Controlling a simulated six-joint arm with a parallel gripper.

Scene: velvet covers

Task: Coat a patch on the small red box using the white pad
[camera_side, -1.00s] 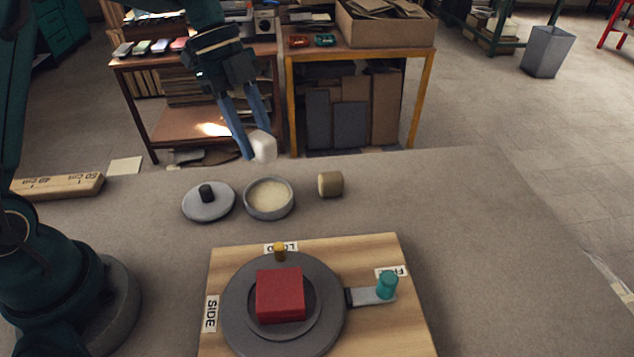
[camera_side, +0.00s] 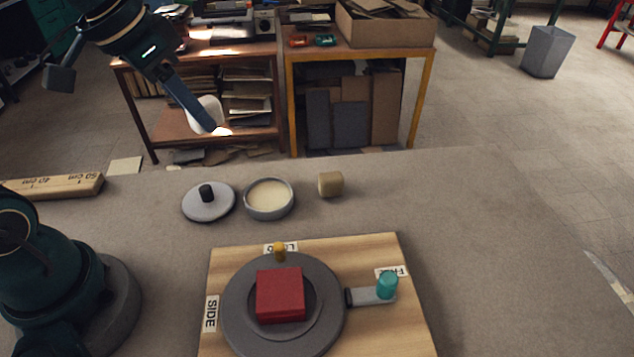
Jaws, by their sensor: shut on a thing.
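The small red box (camera_side: 280,294) sits on a dark grey round turntable (camera_side: 238,313), on a smaller disc at its middle. The top and front of the box look plain red. My gripper (camera_side: 205,122) is up at the left, beyond the far edge of the work table in the picture and well away from the box. It is shut on the white pad (camera_side: 207,108), which is partly hidden behind a finger. A round grey dish (camera_side: 269,212) of cream-coloured stuff stands open at the back of the table.
A grey lid with a black knob (camera_side: 220,212) lies left of the dish, a tan block (camera_side: 330,184) right of it. The table's right side is clear.

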